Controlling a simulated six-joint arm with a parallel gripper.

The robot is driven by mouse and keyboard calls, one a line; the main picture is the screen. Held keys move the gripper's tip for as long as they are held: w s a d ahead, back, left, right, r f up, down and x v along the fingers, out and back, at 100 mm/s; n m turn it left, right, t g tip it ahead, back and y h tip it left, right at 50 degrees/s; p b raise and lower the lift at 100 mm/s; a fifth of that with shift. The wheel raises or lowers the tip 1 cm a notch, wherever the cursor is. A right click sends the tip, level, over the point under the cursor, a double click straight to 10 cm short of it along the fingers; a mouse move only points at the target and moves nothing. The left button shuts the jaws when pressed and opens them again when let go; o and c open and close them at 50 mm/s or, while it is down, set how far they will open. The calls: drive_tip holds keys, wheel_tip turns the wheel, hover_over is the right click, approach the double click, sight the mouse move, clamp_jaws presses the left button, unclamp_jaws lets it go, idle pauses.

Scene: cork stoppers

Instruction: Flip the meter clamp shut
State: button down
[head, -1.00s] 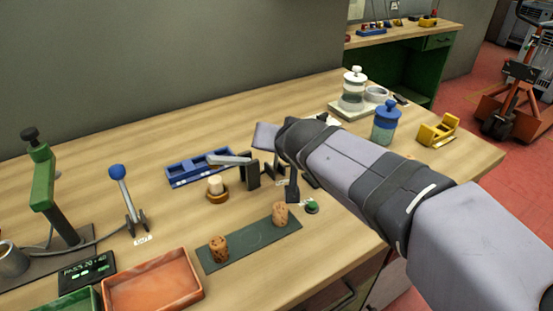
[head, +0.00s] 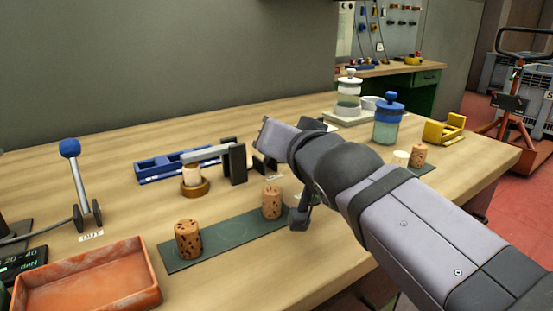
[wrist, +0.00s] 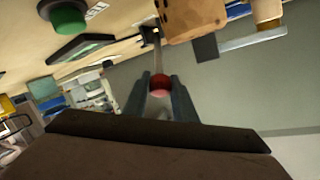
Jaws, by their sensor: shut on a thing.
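In the wrist view, my gripper (wrist: 160,92) is shut on a red knob (wrist: 159,81) at the end of a thin metal stem (wrist: 156,48). I take this knob and stem as the clamp's handle; I cannot tell its angle. In the head view, the knob is hidden by my arm. A grey bar (head: 207,153) on a dark upright (head: 237,163) reaches over a pale stopper (head: 192,174) in a brown round holder (head: 194,188). I cannot tell whether the bar belongs to the meter clamp.
A cork (head: 188,240) and another cork (head: 271,202) stand on a dark green strip (head: 228,239). An orange tray (head: 85,283) lies front left, with a blue-knobbed lever (head: 77,180) behind. A blue-lidded jar (head: 388,118) and yellow holder (head: 445,129) stand right.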

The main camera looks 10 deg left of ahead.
drive_tip(key=b, duration=0.3)
drive_tip(key=shift+s+d+f+t, duration=0.2)
drive_tip(key=shift+f+t, duration=0.1)
drive_tip(key=shift+f, duration=0.05)
drive_tip(key=shift+r+b, duration=0.1)
drive_tip(key=shift+b, duration=0.4)
drive_tip(key=c, duration=1.5)
unclamp_jaws()
drive_tip(key=shift+d, duration=0.1)
drive_tip(key=shift+o, duration=0.2)
drive_tip(key=shift+s+d+b, duration=0.1)
drive_tip(key=shift+s+b, duration=0.15)
drive_tip(key=shift+b, duration=0.3)
drive_tip(key=shift+s+d+b, duration=0.2)
drive_tip(key=shift+s+b, duration=0.15)
drive_tip(key=shift+b, duration=0.55)
drive_tip(key=b+v, duration=0.1)
drive_tip(key=b, duration=0.1)
drive_tip(key=b+v, duration=0.2)
drive_tip(key=b, duration=0.1)
drive_tip(key=shift+s+f, duration=0.1)
drive_tip(key=shift+f, duration=0.15)
drive_tip(key=shift+b+v, duration=1.5)
drive_tip(key=shift+b, duration=0.1)
drive_tip(key=shift+r, duration=0.2)
